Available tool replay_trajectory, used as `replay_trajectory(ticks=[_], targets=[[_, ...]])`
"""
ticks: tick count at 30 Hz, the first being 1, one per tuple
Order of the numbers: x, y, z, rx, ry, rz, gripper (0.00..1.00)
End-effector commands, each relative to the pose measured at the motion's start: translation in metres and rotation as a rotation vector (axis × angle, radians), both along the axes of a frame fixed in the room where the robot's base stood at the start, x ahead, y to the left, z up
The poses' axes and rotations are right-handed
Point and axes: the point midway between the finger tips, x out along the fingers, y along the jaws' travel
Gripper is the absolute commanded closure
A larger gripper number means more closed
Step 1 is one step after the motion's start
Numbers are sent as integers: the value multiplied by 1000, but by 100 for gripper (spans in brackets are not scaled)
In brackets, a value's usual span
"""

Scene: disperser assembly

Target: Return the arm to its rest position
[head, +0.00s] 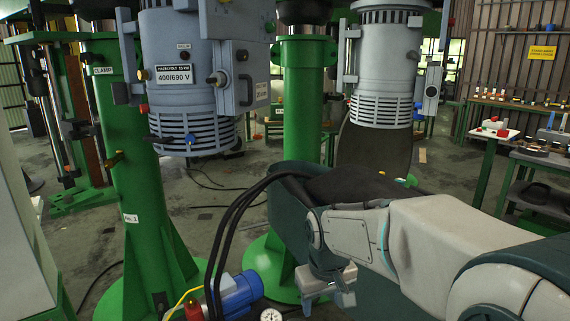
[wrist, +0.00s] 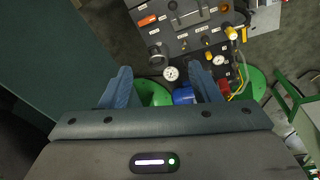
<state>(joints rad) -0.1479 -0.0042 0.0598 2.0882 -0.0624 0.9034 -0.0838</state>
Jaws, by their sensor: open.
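My gripper (wrist: 164,84) shows in the wrist view with its two blue fingers spread apart. It is open and nothing is held between them. Beyond the fingers is a dark control panel (wrist: 190,40) with gauges, knobs and labels. In the head view my pale arm (head: 365,235) reaches in from the lower right toward the middle, bent over the floor. I cannot clearly make out the fingers in that view.
A green clamp column (head: 140,200) stands at left, and a grey motor housing (head: 180,80) hangs beside it. Another housing (head: 382,70) hangs behind my arm. Black hoses (head: 222,235) and a blue motor (head: 238,292) are near my arm. Workbenches line the right.

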Motion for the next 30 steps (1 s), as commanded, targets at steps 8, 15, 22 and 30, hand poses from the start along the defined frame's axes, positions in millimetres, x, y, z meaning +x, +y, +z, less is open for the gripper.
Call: replay_trajectory(ticks=[8, 15, 22, 30], targets=[[-90, -49, 74, 42, -56, -201, 44], [-140, -68, 90, 76, -84, -314, 44], [-151, -71, 89, 84, -89, -338, 44], [-150, -71, 88, 84, -89, -337, 44]])
